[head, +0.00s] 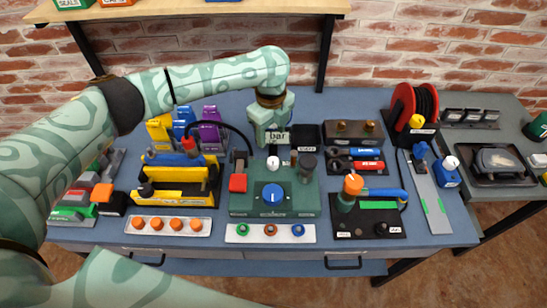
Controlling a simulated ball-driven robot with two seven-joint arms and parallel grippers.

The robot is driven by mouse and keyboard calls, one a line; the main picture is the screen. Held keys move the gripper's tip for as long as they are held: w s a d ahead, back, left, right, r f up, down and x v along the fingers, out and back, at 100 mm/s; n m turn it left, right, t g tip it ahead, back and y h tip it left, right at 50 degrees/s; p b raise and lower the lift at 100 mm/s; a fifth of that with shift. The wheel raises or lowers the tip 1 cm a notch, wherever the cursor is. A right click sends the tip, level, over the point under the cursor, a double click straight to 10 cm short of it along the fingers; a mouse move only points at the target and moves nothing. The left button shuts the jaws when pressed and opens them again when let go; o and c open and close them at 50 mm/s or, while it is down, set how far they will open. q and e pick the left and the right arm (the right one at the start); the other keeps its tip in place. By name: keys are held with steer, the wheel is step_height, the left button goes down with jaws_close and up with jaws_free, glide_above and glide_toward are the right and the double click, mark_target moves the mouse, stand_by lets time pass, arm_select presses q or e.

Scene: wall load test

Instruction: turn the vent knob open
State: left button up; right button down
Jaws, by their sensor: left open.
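A green test block (240,208) stands mid-bench. A large blue knob (273,195) with a white pointer mark sits on its front; a black round knob (307,163) stands at its back right. A small white-topped part (272,162) stands between them and my gripper. The labels are too small to read, so I cannot tell which knob is the vent knob. My left gripper (273,150) is open and points down at the back of the block, above and behind the blue knob. My right gripper is out of view.
A red reel (408,105) stands back right.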

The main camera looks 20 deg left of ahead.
arm_select(q)
steer(key=b, duration=0.2)
glide_above(273, 160)
steer(key=f, duration=0.5)
steer(key=shift+s+f, duration=0.2)
steer(key=shift+f, duration=0.15)
step_height(273, 160, down, 7)
steer(key=shift+r+b, duration=0.2)
steer(key=shift+b, duration=0.6)
steer(key=shift+w+f, duration=0.15)
steer(key=shift+f, duration=0.4)
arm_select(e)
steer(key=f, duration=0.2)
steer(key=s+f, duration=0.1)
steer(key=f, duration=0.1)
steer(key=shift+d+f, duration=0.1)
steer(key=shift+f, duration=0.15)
arm_select(q)
steer(key=c, duration=1)
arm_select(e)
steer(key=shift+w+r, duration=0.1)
